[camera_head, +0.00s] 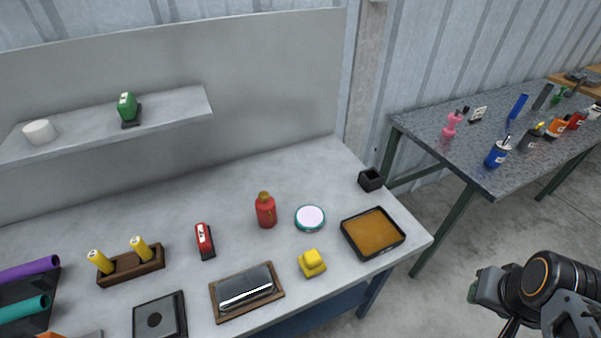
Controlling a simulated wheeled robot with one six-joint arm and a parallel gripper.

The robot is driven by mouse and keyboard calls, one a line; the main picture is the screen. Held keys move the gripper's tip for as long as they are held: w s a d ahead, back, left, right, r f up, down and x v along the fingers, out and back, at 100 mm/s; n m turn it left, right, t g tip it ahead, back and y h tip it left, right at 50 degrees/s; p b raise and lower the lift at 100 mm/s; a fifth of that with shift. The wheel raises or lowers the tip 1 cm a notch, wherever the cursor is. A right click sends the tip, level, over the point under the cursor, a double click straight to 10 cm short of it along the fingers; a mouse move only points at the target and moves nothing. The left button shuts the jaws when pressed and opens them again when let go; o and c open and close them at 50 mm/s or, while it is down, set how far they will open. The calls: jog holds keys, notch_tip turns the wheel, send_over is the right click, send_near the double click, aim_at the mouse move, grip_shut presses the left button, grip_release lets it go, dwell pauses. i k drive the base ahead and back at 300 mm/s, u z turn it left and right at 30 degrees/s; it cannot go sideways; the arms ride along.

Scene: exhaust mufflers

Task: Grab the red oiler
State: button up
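A red bottle (266,212) with a gold-brown cap stands upright near the middle of the near bench. A smaller red container (577,121) stands at the right of the far table, among several bottles and cans. I cannot tell for sure from their shapes which one is the oiler. My arm shows at the lower right, over the floor and apart from both benches. Its end is partly cut off by the frame, and the gripper's fingers cannot be made out. Nothing is seen held.
The near bench (340,174) also carries a round tin (310,218), a yellow block (312,263), an orange-filled tray (373,233) and a red-and-black item (204,240). A blue can (497,154) stands near the far table's front edge. Floor shows between the benches.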

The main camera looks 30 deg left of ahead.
aim_at(265, 212)
jog(key=i, duration=0.45)
jog(key=u, duration=3.7)
jog(key=i, duration=0.5)
